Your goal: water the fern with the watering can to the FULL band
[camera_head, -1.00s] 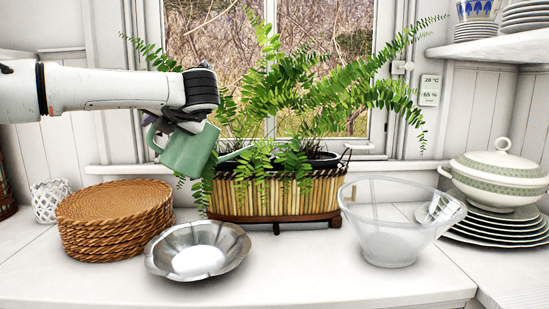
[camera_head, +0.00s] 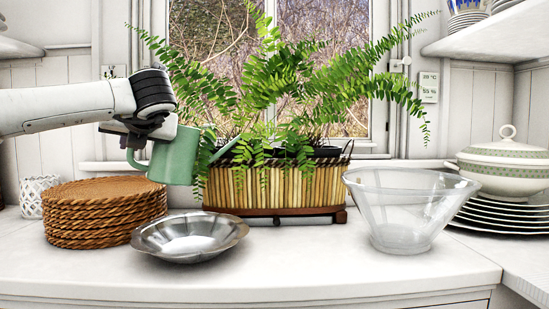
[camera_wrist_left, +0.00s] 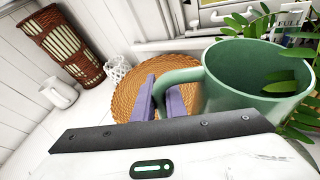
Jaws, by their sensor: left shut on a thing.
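The green watering can (camera_head: 175,158) hangs in the air left of the fern, about upright, its spout reaching right toward the planter. My left gripper (camera_head: 140,138) is shut on its handle; the purple fingers flank the handle in the left wrist view (camera_wrist_left: 160,98). The can's open top (camera_wrist_left: 262,68) shows there, with a fern leaf across it; I cannot tell the water level. The fern (camera_head: 285,75) stands in a bamboo-sided planter (camera_head: 275,190). A tag reading FULL (camera_wrist_left: 290,18) shows partly behind leaves in the left wrist view. My right gripper is not in view.
Woven mats (camera_head: 105,215) are stacked below the can at left, with a metal bowl (camera_head: 190,237) in front. A clear bowl (camera_head: 405,215) and a tureen on plates (camera_head: 505,170) stand at right. The window is behind the fern. The front counter middle is clear.

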